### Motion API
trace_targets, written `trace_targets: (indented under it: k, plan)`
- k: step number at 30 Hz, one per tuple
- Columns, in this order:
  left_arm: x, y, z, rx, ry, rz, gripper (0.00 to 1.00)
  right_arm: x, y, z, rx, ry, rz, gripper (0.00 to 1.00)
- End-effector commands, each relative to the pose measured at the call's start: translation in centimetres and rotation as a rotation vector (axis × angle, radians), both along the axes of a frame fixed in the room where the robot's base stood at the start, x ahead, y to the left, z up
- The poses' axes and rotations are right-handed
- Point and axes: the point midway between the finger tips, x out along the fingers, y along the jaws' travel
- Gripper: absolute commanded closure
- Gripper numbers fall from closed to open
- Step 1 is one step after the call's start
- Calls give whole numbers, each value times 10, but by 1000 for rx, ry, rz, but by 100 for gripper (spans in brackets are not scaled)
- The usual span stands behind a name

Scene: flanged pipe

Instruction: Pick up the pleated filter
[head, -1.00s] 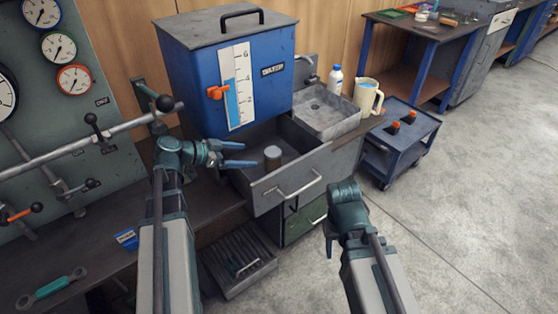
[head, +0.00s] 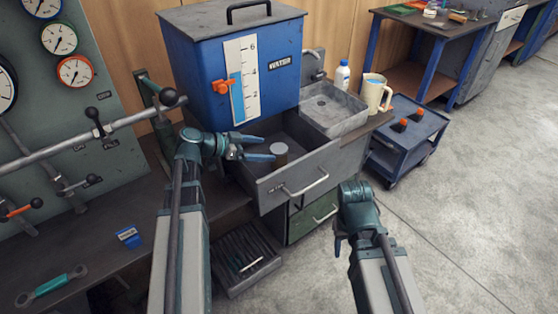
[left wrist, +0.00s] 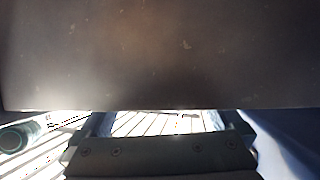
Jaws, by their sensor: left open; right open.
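My right gripper (head: 340,236) is low, right of the drawer, empty.
The blue tank (head: 195,85) overhangs the back of the drawer. A grey sink (head: 335,105), a white bottle (head: 343,75) and a cream jug (head: 374,92) stand to the right. A valve panel is at left. A wrench (head: 50,287) lies on the bench.

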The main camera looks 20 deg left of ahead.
Motion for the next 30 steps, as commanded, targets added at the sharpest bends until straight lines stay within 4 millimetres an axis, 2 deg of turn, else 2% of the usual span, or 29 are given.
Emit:
trace_targets:
  k: [12, 19, 30]
  plan:
    - [29, -36, -19, 0, 0, -1, 0, 0, 0, -19, 0, 0, 0, 50]
    - [30, -37, -17, 0, 0, 0, 0, 0, 0, -17, 0, 0, 0, 50]
    - [29, -37, -17, 0, 0, 0, 67, 0, 0, -17, 0, 0, 0, 50]
